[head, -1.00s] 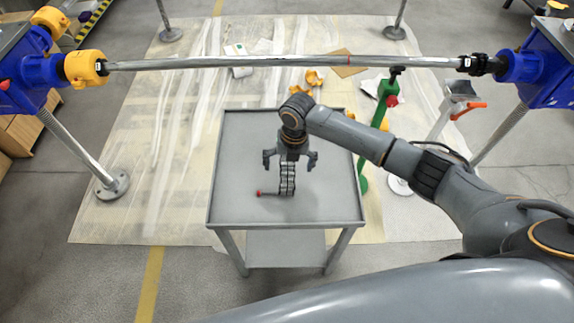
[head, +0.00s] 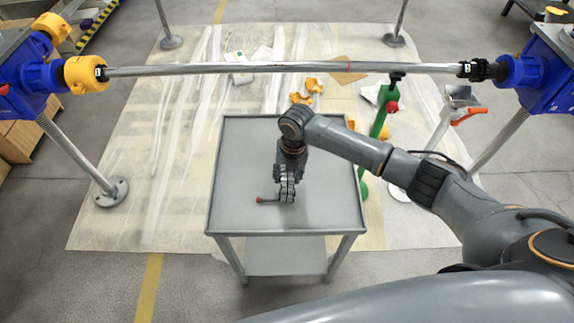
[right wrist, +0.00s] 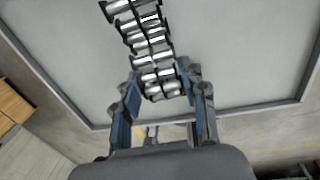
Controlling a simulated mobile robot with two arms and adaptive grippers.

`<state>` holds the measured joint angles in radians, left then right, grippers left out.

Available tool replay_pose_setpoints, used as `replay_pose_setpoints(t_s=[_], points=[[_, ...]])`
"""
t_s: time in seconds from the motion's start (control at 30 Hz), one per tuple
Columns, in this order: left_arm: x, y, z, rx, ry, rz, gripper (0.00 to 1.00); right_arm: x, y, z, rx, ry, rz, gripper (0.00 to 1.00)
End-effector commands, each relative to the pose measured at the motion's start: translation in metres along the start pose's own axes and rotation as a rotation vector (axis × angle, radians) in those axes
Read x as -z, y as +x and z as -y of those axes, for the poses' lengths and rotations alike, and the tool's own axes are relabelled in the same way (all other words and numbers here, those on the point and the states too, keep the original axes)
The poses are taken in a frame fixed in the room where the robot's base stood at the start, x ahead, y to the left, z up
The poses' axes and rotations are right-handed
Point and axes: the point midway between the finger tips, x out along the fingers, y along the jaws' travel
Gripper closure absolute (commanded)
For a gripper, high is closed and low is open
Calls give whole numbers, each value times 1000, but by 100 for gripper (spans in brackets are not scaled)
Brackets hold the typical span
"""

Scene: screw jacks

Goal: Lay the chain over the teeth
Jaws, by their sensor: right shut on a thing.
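The chain (head: 287,195) is a strip of dark and shiny links on the grey cart top, with a thin handle with a red tip (head: 260,200) beside its near end. My right gripper (head: 287,178) is over it, fingers pointing down and shut on it. In the right wrist view the chain (right wrist: 148,38) runs up from between the two fingers (right wrist: 162,90) across the grey surface. The gripper hides part of the chain in the head view. My left gripper is not in view.
A long metal pipe (head: 280,68) spans between two blue supports (head: 40,75) behind the cart (head: 240,150). Yellow fittings (head: 314,85) and papers lie on the floor sheet. The rest of the cart top is clear.

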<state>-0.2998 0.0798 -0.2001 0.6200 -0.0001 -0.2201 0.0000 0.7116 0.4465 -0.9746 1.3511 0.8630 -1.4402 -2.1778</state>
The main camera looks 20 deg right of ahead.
Motion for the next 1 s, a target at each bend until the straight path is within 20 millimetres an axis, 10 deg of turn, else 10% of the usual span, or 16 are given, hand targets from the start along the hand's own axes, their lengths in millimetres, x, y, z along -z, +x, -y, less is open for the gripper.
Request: replay_pose_setpoints(t_s=[1.0], points=[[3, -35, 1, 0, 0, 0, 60, 0, -38, -4, -1, 0, 1, 96]])
